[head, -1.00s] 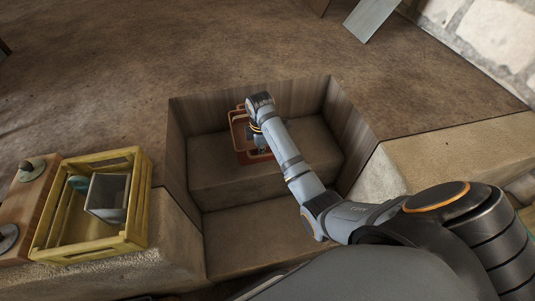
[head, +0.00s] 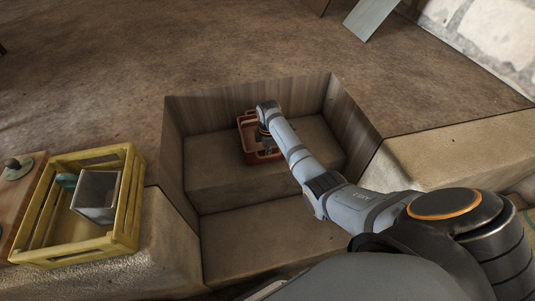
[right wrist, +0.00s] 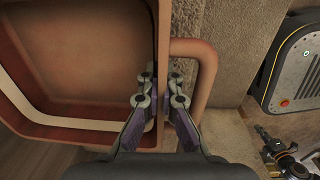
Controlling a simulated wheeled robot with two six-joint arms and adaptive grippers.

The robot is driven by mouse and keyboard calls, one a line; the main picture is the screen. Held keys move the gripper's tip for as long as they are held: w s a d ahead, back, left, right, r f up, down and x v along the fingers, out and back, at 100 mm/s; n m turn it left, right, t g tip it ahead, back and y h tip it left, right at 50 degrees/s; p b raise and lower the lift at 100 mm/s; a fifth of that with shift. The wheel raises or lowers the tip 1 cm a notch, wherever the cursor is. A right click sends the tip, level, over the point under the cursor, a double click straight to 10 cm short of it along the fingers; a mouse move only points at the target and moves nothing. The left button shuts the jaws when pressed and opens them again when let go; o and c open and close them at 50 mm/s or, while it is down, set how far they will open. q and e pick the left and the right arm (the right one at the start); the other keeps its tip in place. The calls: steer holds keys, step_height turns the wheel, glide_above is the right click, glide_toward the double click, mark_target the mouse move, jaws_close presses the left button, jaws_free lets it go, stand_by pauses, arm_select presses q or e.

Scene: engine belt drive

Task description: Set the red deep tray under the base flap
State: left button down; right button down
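The red deep tray (head: 262,157) is an open box with loop handles, in the recess near its back wall. I cannot tell whether it rests on the upper step or hangs just above it. My right gripper (head: 264,145) reaches down to it. In the right wrist view its fingers (right wrist: 162,85) straddle the tray's side wall (right wrist: 163,30), one inside the tray and one inside the handle loop, closed on the wall. The small dark jointed part at the lower right there may be my left gripper; its fingers are unclear. I cannot make out a base flap.
The recess has wooden side walls (head: 350,120) and a lower step (head: 265,245) in front, which is clear. A yellow crate (head: 125,215) holding a grey bin (head: 95,195) stands at the left. A grey panel (head: 371,15) leans at the top.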

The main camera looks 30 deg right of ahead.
steer(key=shift+r, duration=0.15)
steer(key=shift+f, duration=0.2)
steer(key=c, duration=1.5)
jaws_free()
steer(key=shift+r, duration=0.1)
